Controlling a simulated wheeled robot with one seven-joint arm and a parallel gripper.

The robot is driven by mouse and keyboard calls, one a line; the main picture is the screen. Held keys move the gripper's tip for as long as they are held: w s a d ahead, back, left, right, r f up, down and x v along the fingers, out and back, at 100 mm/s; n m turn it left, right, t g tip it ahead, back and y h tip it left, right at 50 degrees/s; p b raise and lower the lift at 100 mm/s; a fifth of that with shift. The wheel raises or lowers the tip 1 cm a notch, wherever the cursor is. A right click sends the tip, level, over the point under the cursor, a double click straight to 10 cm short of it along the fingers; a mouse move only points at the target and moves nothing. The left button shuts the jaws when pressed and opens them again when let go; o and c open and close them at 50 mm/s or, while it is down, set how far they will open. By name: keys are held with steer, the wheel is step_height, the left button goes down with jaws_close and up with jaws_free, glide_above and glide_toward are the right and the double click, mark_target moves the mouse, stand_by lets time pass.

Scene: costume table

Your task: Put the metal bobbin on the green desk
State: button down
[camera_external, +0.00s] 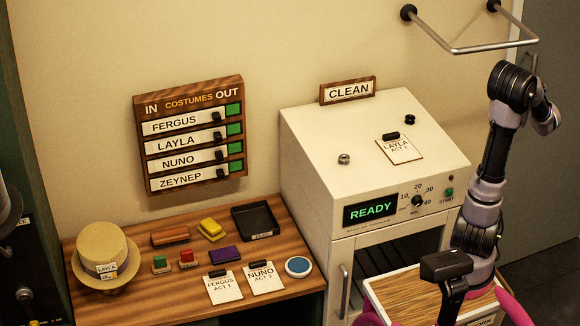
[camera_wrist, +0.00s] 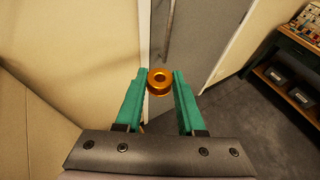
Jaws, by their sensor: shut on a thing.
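My gripper (camera_wrist: 159,82) has green fingers and is shut on a small shiny copper-gold round piece with a hole in its middle, which looks like the metal bobbin (camera_wrist: 160,77). The bobbin sits between the fingertips, held in the air in front of a grey door. In the external view the gripper is hidden behind my arm. A dark green desk (camera_wrist: 291,41) with a wooden top stands at the far right of the wrist view, well apart from the gripper. Several small things lie on its top, too small to tell.
A white cleaning machine (camera_external: 310,127) carries a silver round piece (camera_external: 344,159) and a black knob-like piece (camera_external: 410,118). A wooden table (camera_external: 130,304) holds a hat, blocks and cards. A metal rail (camera_external: 485,48) juts from the wall near my arm. Grey floor (camera_wrist: 245,130) before the desk is clear.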

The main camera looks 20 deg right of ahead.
steer(key=s+d+m+g+h, duration=0.1)
steer(key=s+d, duration=0.2)
steer(key=s, duration=0.1)
steer(key=w+a+r+n+t+y, duration=0.1)
steer(key=w+a+n+t+y, duration=0.25)
steer(key=w+a, duration=0.9)
steer(key=n+g+y, duration=0.6)
steer(key=n+y, duration=0.9)
steer(key=y, duration=0.1)
glide_above(372, 130)
step_height(372, 130, down, 4)
steer(key=shift+h, duration=0.25)
steer(key=shift+f, duration=2.15)
steer(key=shift+f, duration=0.1)
